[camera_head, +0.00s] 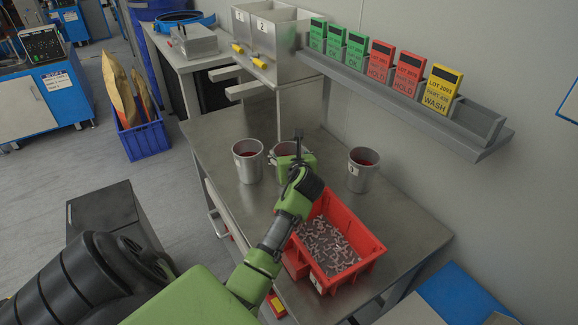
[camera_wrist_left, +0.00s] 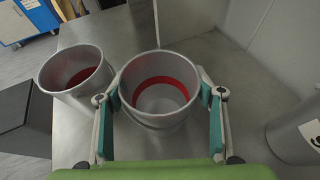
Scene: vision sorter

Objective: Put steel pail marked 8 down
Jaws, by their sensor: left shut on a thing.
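A steel pail (camera_head: 281,150) with a red band inside stands in the middle of a row of three on the steel table, partly hidden by my left gripper (camera_head: 296,160). In the left wrist view the same pail (camera_wrist_left: 160,100) is upright between the two fingers of my left gripper (camera_wrist_left: 161,97), which are shut on its sides. Its marking is hidden, so I cannot read an 8. I cannot tell whether its base touches the table. My right gripper is not in view.
One pail (camera_head: 247,161) stands to the left and another (camera_head: 361,170) to the right on the steel table (camera_head: 215,130). A red bin (camera_head: 366,240) of small metal parts sits at the front. A wall shelf (camera_head: 400,100) holds coloured lot cards.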

